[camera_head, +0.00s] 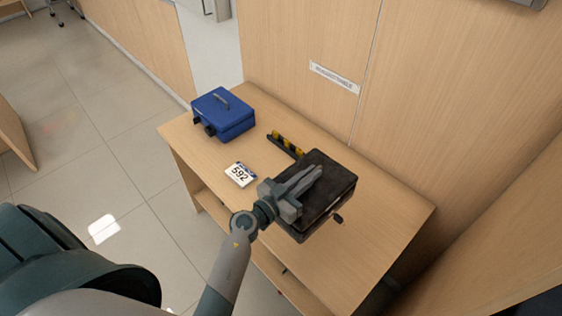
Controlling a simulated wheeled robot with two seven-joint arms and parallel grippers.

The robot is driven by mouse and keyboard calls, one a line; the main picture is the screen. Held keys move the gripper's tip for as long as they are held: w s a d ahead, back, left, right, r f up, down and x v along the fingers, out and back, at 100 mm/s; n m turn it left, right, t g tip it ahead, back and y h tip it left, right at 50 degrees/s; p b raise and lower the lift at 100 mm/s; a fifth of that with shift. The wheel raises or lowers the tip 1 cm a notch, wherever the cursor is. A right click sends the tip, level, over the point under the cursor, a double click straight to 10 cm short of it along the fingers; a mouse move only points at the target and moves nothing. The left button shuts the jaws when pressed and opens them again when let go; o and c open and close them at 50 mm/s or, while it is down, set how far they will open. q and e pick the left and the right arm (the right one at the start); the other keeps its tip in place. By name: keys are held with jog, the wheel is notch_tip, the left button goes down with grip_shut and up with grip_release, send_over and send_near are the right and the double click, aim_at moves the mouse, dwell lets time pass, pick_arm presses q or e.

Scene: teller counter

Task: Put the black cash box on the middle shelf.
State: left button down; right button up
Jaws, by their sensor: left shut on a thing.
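The black cash box (335,203) is at the right part of the wooden counter (385,215), with a small dark knob or key on its near side. My left gripper (312,175) lies over the box's lid and is shut on the box, seemingly at its top handle, which the fingers hide. I cannot tell whether the box rests on the counter or is slightly above it. The counter's open front shows shelf space (212,205) below the top, mostly hidden by my left arm and the steep view. My right gripper is not in view.
A blue cash box (224,115) stands at the counter's far left end. A white card reading 592 (240,174) lies in front of it. A black-and-yellow striped bar (287,145) lies just behind the black box. A wood panel wall (300,40) closes the back.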

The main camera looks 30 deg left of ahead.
aim_at(291, 165)
pick_arm(q)
jog(key=shift+w+r, duration=0.1)
jog(key=shift+r, duration=0.1)
jog(key=shift+w+a+f+b, duration=0.25)
jog(key=shift+a+f+b, duration=0.05)
jog(key=shift+a+b, duration=0.05)
jog(key=w+a+f+b, duration=0.1)
jog(key=a+f+b, duration=0.1)
jog(key=b, duration=0.1)
jog(key=w+a+f+b, duration=0.1)
jog(key=w+a+b, duration=0.1)
jog(key=a+b, duration=0.1)
jog(key=w+a+f+b, duration=0.2)
jog(key=b, duration=0.2)
jog(key=shift+a+f+b, duration=0.3)
jog(key=shift+f+b, duration=0.05)
jog(key=shift+b, duration=0.05)
jog(key=shift+w+a+f+b, duration=0.15)
jog(key=shift+w+a+b, duration=0.05)
jog(key=shift+a+b, duration=0.25)
jog(key=shift+w+a+f+b, duration=0.2)
jog(key=shift+a+b, duration=0.1)
jog(key=shift+b, duration=0.25)
jog(key=shift+r, duration=0.1)
